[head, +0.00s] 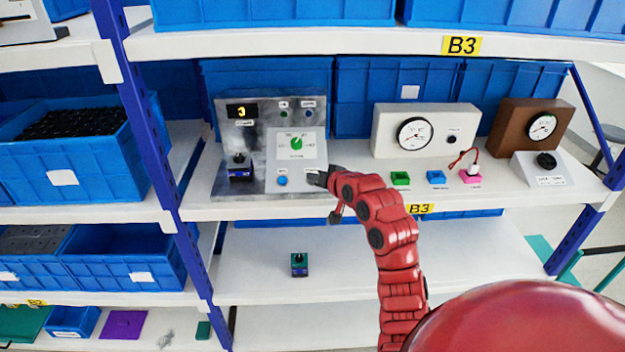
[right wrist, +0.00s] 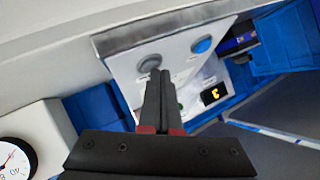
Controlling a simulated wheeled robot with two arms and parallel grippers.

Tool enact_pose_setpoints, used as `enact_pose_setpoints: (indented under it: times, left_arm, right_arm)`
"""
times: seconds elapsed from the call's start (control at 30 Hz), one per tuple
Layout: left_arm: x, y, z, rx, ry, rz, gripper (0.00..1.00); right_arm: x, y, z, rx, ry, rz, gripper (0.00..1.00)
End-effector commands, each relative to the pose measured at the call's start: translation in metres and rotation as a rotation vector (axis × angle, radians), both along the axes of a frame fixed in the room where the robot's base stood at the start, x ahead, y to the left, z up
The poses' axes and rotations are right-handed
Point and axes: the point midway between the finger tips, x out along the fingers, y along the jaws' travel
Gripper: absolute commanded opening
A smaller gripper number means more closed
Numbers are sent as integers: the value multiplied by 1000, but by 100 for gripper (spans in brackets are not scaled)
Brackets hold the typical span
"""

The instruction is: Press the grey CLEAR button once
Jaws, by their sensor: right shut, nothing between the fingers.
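The grey button (right wrist: 150,62) is a round cap on the pale control plate, seen in the right wrist view. In the head view my gripper mostly hides it. A blue button (head: 282,181) sits beside it and also shows in the right wrist view (right wrist: 202,45). My right gripper (head: 318,180) is shut and empty at the plate's lower right corner. In the right wrist view its fingertips (right wrist: 160,76) lie right by the grey button's edge; whether they touch is unclear. The panel (head: 250,130) has a lit display (head: 241,111) reading 3 and a green rotary knob (head: 297,143).
A brown gauge box (head: 515,130) is farther right. The upper shelf (head: 360,43) runs overhead.

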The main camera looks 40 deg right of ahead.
Motion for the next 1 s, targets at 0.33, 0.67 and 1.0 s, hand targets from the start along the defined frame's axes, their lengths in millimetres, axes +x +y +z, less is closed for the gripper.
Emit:
enact_pose_setpoints:
  times: [0.33, 0.67, 1.0]
  left_arm:
    - [0, 0, -2, 0, 0, 0, 50]
    - [0, 0, 4, 0, 0, 0, 50]
    - [0, 0, 8, 0, 0, 0, 50]
  right_arm:
    - [1, 0, -3, 0, 2, 0, 0]
    - [-2, 1, 5, 0, 2, 0, 0]
    - [-5, 3, 13, 1, 1, -1, 0]
